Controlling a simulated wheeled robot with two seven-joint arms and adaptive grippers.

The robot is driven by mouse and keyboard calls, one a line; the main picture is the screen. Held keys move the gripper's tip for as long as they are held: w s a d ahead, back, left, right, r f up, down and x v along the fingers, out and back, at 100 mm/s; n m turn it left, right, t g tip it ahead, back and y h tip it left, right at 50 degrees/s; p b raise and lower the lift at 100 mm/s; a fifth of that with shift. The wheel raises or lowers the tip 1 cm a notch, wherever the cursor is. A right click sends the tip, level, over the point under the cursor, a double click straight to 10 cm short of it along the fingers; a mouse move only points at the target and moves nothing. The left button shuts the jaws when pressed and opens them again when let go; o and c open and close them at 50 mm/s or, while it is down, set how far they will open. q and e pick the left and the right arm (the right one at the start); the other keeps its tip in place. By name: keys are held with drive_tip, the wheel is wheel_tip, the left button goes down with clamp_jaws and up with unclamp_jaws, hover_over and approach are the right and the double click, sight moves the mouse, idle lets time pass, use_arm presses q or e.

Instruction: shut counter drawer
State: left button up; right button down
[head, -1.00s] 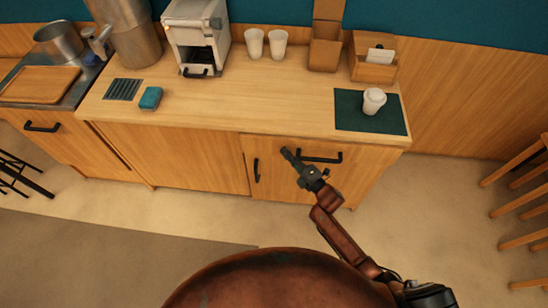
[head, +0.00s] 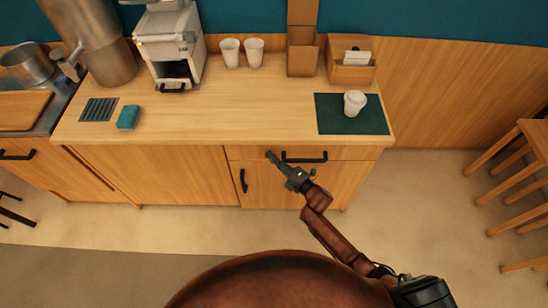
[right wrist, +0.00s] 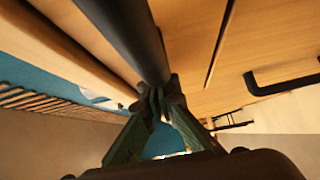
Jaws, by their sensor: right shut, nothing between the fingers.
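The counter drawer (head: 350,154) is a shallow wooden front under the right part of the worktop, with a black bar handle (head: 304,157). It looks close to flush with the counter; I cannot tell whether a small gap remains. My right gripper (head: 270,156) is shut and empty, its tip at the drawer front just left of the handle. In the right wrist view, the shut fingertips (right wrist: 160,92) meet at the end of a thick dark bar (right wrist: 125,35), apparently the handle seen close. Contact is unclear. My left gripper is out of view.
A cupboard door with an upright black handle (head: 243,181) is below the drawer. On the counter are a green mat (head: 330,125) with a lidded cup (head: 354,103), two white cups, a blue sponge (head: 128,117) and a white machine (head: 168,48). Wooden stools (head: 520,170) stand right.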

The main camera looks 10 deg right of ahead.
drive_tip(key=s+a+p+v, duration=0.1)
drive_tip(key=a+p+v, duration=0.1)
drive_tip(key=v, duration=1.1)
drive_tip(key=s+d+f+m+g+h, duration=0.25)
drive_tip(key=s+d+f+m, duration=0.2)
drive_tip(key=f, duration=0.65)
drive_tip(key=s+d+f+m+g+h, duration=0.1)
drive_tip(key=s+d+f+m+h, duration=0.3)
drive_tip(key=f, duration=0.7)
drive_tip(key=s+d+f+m+g+h, duration=0.15)
drive_tip(key=s+d+f+m, duration=0.35)
drive_tip(key=f, duration=0.6)
drive_tip(key=s+d+f+m+g+h, duration=0.1)
drive_tip(key=s+d+f+m+g, duration=0.15)
drive_tip(key=s+f, duration=0.6)
drive_tip(key=s+d+f+m+g+h, duration=0.1)
drive_tip(key=s+f+m+g, duration=0.3)
drive_tip(key=s, duration=0.8)
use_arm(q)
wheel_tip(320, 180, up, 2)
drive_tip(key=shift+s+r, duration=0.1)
use_arm(e)
drive_tip(key=s+f+m+g, duration=0.1)
drive_tip(key=s+f, duration=0.2)
drive_tip(key=s, duration=0.7)
drive_tip(key=s+a+f+m+g, duration=0.1)
drive_tip(key=s+f+m+g, duration=0.1)
drive_tip(key=s, duration=0.8)
drive_tip(key=shift+s+f, duration=0.3)
drive_tip(key=shift+f, duration=0.05)
